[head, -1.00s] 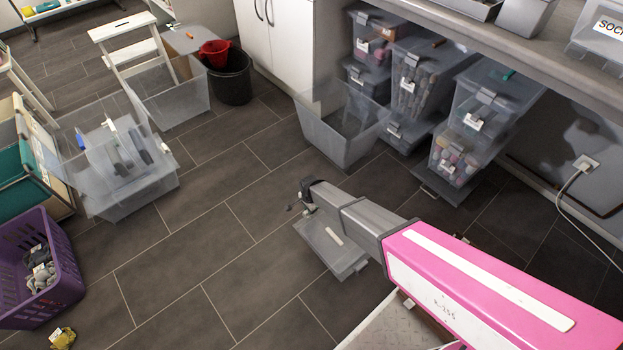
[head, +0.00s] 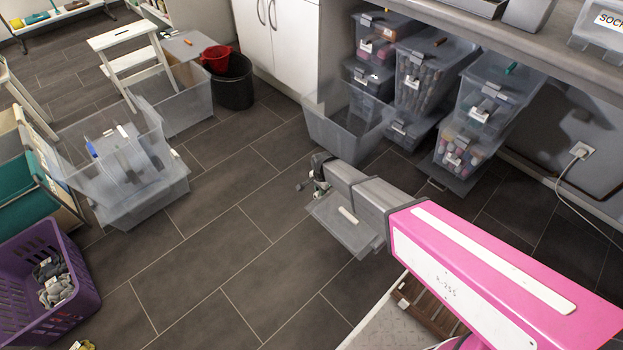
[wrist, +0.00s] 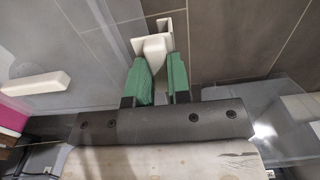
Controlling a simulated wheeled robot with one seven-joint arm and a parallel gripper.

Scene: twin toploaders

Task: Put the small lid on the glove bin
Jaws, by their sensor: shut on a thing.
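The small lid (head: 336,226) is a flat, see-through grey panel with a white bar on it. In the head view it hangs under my gripper (head: 317,188), above the floor. In the wrist view my gripper (wrist: 160,72) has its green fingers shut on a white handle piece (wrist: 155,48) of the lid; the clear panel spreads around it. I cannot tell which container is the glove bin, as labels are unreadable. An open clear bin (head: 342,135) stands behind the gripper. Another clear bin (head: 150,205) at left holds several flat pieces.
A purple basket (head: 75,305) with grey cloth items stands at lower left. Stacked lidded bins (head: 485,95) sit under the counter at right. A dark bucket (head: 233,88), a white step stool (head: 125,45) and another open bin (head: 185,105) are behind. Mid floor is clear.

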